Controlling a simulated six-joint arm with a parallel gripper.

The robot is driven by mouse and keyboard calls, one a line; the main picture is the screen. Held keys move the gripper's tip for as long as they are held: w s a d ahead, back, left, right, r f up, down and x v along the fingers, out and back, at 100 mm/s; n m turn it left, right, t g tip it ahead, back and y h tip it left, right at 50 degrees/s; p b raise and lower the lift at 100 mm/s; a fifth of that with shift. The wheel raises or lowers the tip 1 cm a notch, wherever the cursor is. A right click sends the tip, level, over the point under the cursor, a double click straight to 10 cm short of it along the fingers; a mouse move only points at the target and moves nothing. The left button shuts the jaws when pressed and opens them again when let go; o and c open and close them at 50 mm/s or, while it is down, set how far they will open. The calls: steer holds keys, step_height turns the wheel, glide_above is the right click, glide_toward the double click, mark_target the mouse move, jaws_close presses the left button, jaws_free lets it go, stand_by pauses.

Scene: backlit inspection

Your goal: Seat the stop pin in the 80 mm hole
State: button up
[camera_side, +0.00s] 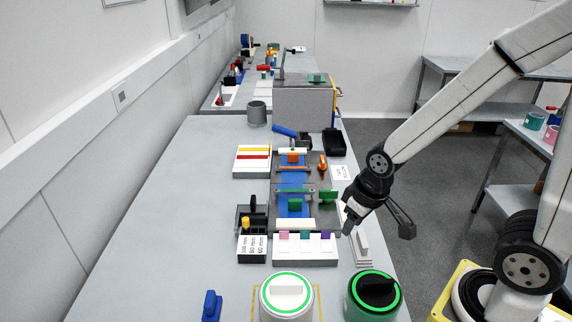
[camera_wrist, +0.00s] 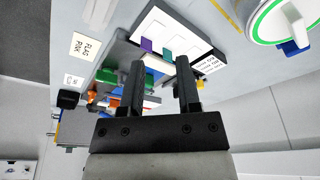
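A white label plate (camera_side: 252,248) reads 100 mm, 80 mm and 60 mm; it also shows in the wrist view (camera_wrist: 207,68). A small yellow pin (camera_side: 246,223) stands upright just behind this plate, and a yellow bit shows beside the plate in the wrist view (camera_wrist: 200,84). This looks like the stop pin; I cannot tell which hole it is in, and the holes are not clear. My gripper (camera_side: 348,223) hangs to the right of the fixture, apart from the pin. In the wrist view its two fingers (camera_wrist: 161,85) are apart with nothing between them.
A white block with pink, teal and purple tabs (camera_side: 305,251) stands right of the plate. Behind it is a fixture with a blue strip (camera_side: 292,190) and green and orange parts.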

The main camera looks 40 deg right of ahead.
steer(key=shift+o, duration=1.1)
steer(key=n+g, duration=0.3)
steer(key=n, duration=1)
glide_above(245, 218)
steer(key=shift+f, duration=1.7)
steer(key=shift+d+f, duration=0.1)
steer(key=shift+f, duration=1.2)
steer(key=shift+f, duration=0.1)
